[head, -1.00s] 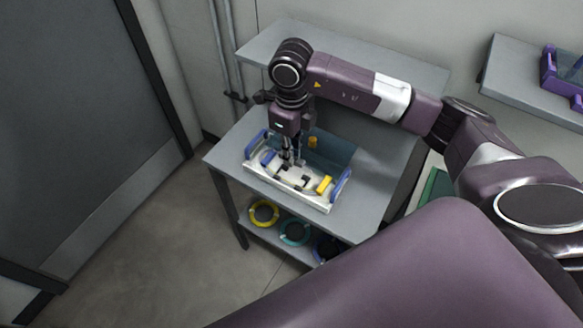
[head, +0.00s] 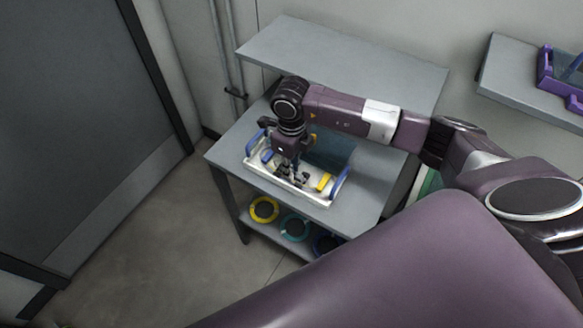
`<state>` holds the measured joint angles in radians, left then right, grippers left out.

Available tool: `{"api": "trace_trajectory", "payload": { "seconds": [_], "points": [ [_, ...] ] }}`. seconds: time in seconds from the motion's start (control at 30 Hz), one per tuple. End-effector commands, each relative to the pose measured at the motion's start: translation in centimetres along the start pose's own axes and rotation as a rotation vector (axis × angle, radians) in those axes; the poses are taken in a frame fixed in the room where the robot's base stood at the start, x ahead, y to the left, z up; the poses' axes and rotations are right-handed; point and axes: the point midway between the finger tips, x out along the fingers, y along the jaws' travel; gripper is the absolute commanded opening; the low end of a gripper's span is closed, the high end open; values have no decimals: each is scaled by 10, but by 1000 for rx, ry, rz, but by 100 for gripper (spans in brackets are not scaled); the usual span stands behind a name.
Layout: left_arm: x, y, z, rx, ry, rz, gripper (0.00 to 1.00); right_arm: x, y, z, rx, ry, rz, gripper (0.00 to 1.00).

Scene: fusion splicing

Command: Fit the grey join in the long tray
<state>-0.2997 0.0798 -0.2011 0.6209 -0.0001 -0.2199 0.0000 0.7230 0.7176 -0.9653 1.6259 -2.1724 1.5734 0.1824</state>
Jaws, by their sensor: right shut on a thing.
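The long tray (head: 318,202) is white with blue ends and stands on the grey table, slightly aslant. My right gripper (head: 290,171) points down over the middle of the tray, its fingertips low and close to the tray's inside. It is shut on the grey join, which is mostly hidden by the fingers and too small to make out. I cannot tell whether the join touches the tray. A yellow block (head: 324,182) sits in the tray's right part. My left gripper is not in view.
A clear bluish panel (head: 335,150) stands behind the tray. The grey table (head: 365,205) is bare to the right. Yellow (head: 264,209) and teal (head: 295,228) rings lie on the lower shelf. A raised grey shelf (head: 350,60) is behind, and a purple holder (head: 562,75) is at far right.

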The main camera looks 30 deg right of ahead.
Motion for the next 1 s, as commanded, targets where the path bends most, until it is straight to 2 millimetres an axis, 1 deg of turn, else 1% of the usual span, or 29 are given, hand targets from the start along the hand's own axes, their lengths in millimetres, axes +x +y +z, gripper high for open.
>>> {"api": "trace_trajectory", "payload": {
  "seconds": [0.03, 0.1, 0.33, 0.47, 0.5, 0.57, 0.9, 1.0],
  "points": [
    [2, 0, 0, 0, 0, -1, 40, 1, 0, 0, 0, 0, 0, 14],
    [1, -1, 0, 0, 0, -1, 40, 1, 0, 0, 0, 0, 0, 20],
    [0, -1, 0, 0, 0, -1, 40, 0, 0, 0, 0, 0, 0, 20],
    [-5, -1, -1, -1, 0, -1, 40, -5, 0, 0, 0, 0, 0, 20],
    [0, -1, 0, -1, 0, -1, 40, -8, -1, 1, 0, -2, -1, 20],
    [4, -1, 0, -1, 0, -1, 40, -16, -1, 1, 0, -4, -1, 20],
    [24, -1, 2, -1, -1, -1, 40, -89, -1, 2, 0, -6, -2, 20],
    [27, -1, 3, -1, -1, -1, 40, -105, -1, 1, 0, -4, -2, 20]
  ]
}}
